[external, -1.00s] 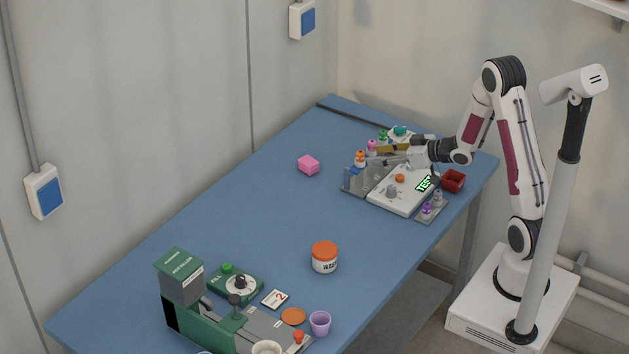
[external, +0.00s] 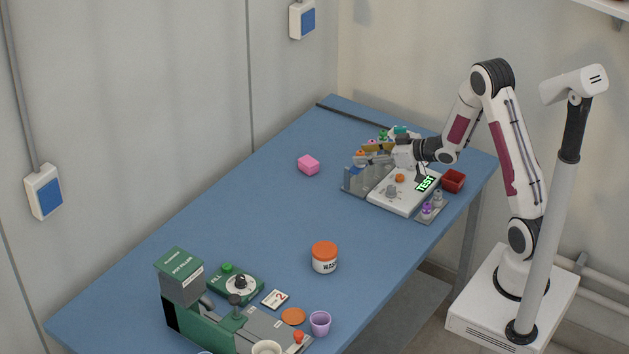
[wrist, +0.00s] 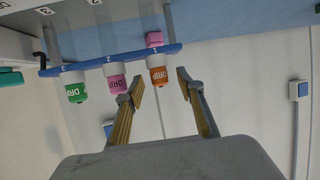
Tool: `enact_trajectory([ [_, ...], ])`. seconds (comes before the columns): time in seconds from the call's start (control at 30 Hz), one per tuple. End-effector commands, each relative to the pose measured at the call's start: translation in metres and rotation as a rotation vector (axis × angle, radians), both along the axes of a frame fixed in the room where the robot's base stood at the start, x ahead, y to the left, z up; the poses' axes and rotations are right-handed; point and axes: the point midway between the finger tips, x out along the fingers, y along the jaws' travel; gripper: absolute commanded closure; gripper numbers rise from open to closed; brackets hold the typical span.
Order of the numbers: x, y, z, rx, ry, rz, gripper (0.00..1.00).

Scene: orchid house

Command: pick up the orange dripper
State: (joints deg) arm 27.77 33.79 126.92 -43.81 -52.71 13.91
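The orange dripper (wrist: 159,77) sits at position 1 of the blue-edged rack (wrist: 110,60), at the end of the row. My gripper (wrist: 160,88) is open in the wrist view, one finger on each side of the orange dripper's line. I cannot tell whether the fingertips reach around it or stop just short; no contact shows. The pink dripper (wrist: 115,84) is at position 2, close to one finger. The green dripper (wrist: 75,89) is at position 3.
A white test board (external: 400,197) with knobs lies beside the rack. A red open box (external: 453,181) and a small tray with purple and grey pieces (external: 430,209) are nearby. The middle of the blue table (external: 240,210) is clear.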

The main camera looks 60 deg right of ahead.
Motion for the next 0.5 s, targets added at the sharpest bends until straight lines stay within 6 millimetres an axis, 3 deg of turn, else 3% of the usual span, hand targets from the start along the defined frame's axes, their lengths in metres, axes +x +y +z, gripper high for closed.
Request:
enact_trajectory([
  [0.2, 0.017, 0.003, -0.008, 0.0, 0.001, 0.001, 0.62],
  [0.5, 0.02, 0.003, -0.009, 0.001, 0.001, 0.0, 0.62],
])
